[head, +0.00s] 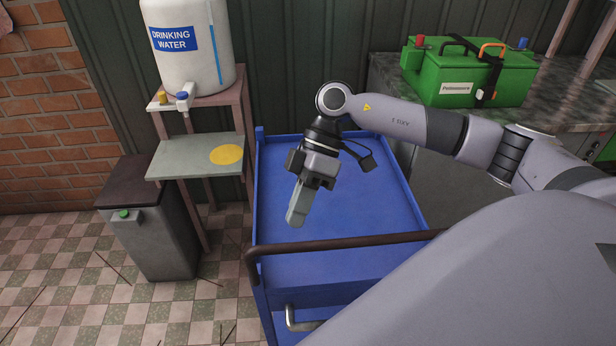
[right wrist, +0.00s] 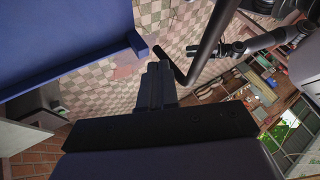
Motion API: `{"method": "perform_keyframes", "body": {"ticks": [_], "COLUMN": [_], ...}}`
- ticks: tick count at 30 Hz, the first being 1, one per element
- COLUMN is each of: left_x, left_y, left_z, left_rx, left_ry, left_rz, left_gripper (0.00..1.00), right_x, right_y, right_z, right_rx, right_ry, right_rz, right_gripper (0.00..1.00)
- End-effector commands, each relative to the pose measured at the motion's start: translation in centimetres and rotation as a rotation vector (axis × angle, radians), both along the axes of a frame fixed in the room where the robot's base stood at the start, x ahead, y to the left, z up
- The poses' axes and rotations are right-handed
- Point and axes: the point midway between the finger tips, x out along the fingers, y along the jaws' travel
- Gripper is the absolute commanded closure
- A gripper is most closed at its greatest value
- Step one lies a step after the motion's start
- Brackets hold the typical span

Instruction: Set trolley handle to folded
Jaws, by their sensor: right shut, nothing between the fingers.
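The blue trolley (head: 335,265) stands in front of me with an empty flat top. Its dark brown handle (head: 345,241) is a bar across the near end, raised above the deck, its left end bent down. My arm hides its right end. My right gripper (head: 297,216) is shut and empty over the deck, just beyond the bar, fingers pointing down and apart from it. In the right wrist view the shut fingers (right wrist: 156,82) show beside the dark handle (right wrist: 207,42).
A grey bin (head: 150,235) and a stand with a drinking-water tank (head: 190,60) are left of the trolley. A counter with a green box (head: 455,95) is at the back right. Checkered floor (head: 60,270) is open at the left.

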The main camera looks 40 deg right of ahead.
Motion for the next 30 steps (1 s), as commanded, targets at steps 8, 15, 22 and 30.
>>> {"method": "perform_keyframes", "body": {"ticks": [8,15,22,30], "left_x": [0.2,0.3,0.3,0.3], "left_y": [0.0,0.0,0.0,0.0], "left_z": [0.9,1.0,1.0,1.1], "left_rx": [0.000,0.000,0.000,-0.001], "left_ry": [-0.005,-0.006,-0.007,-0.007], "left_rz": [-0.001,-0.001,0.000,-0.001], "left_gripper": [0.56,0.56,0.56,0.56], "right_x": [-2.4,-2.9,-2.9,-2.9], "right_y": [1.3,1.6,1.6,1.2], "right_z": [0.7,0.7,0.7,0.8], "right_rx": [0.000,0.000,0.000,-0.005], "right_ry": [-0.003,-0.004,-0.004,-0.012], "right_rz": [-0.001,-0.003,-0.003,-0.003], "right_gripper": [1.00,1.00,1.00,1.00]}}
